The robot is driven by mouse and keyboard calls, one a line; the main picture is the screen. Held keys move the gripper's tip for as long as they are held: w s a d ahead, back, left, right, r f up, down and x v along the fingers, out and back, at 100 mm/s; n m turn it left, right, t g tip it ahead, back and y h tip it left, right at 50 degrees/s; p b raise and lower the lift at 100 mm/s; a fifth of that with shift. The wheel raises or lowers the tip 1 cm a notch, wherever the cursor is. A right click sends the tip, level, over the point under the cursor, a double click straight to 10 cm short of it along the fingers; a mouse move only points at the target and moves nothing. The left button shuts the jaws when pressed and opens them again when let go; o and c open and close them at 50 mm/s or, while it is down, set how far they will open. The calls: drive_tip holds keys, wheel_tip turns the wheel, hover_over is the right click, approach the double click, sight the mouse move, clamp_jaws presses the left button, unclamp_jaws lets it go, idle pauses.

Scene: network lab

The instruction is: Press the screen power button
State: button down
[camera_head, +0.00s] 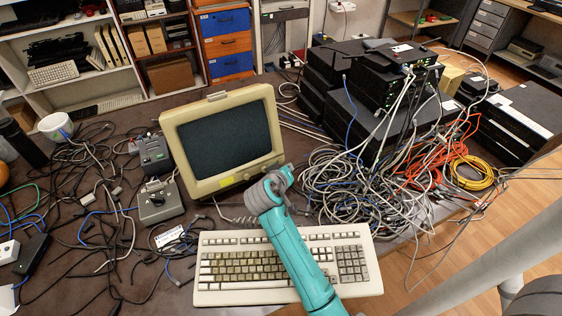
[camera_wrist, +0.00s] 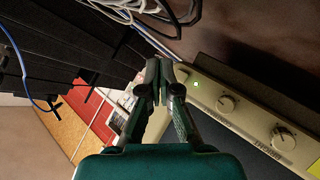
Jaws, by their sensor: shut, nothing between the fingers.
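The screen (camera_head: 225,140) is an old beige monitor with a dark display, standing behind the keyboard. In the wrist view its beige front panel (camera_wrist: 245,118) runs diagonally, with two round knobs, a small green light (camera_wrist: 195,83) that is lit, and a small pale button (camera_wrist: 181,74) at the panel's end. My gripper (camera_wrist: 158,72) is shut and empty, its tips just left of that button. I cannot tell whether they touch it. In the head view my teal arm reaches over the keyboard to the screen's lower right corner; the fingertips are hard to make out there.
The beige keyboard (camera_head: 230,268) lies under my arm. Tangled cables (camera_head: 345,190) lie right of the screen, below stacked black network boxes (camera_head: 375,105). Small grey devices (camera_head: 158,200) and more cables lie to the left. A shelf with blue and orange drawers (camera_head: 226,22) stands behind.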

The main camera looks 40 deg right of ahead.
drive_tip(key=s, duration=0.2)
drive_tip(key=s+a+r, duration=0.1)
drive_tip(key=shift+s+r, duration=0.1)
drive_tip(key=shift+s, duration=0.3)
idle(0.5)
